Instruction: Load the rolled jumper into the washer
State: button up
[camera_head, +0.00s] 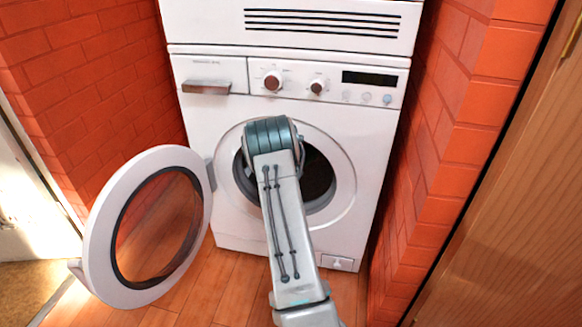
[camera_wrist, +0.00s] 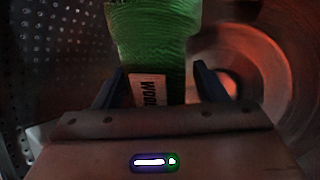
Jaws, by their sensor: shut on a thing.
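The white washer (camera_head: 225,118) stands in a brick alcove with its round door (camera_head: 91,245) swung open to the left. My arm reaches into the door opening and hides much of it; my gripper is out of sight in the head view. In the wrist view my gripper (camera_wrist: 160,90) is inside the perforated metal drum (camera_wrist: 60,50). Its two dark fingers are shut on the green rolled jumper (camera_wrist: 155,35), one on each side. A pale label with dark letters shows on the jumper. The jumper's far end runs out of the top of the picture.
Brick walls (camera_head: 70,80) flank the washer on both sides. A wooden panel (camera_head: 510,200) stands at the right. The wooden floor (camera_head: 190,290) is clear in front.

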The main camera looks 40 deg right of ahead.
jog(key=shift+d, duration=0.2)
jog(key=o, duration=1.2)
jog(key=shift+o, duration=0.2)
jog(key=shift+f, duration=0.1)
jog(key=p+v, duration=0.5)
jog(key=v, duration=0.9)
jog(key=shift+d, duration=0.1)
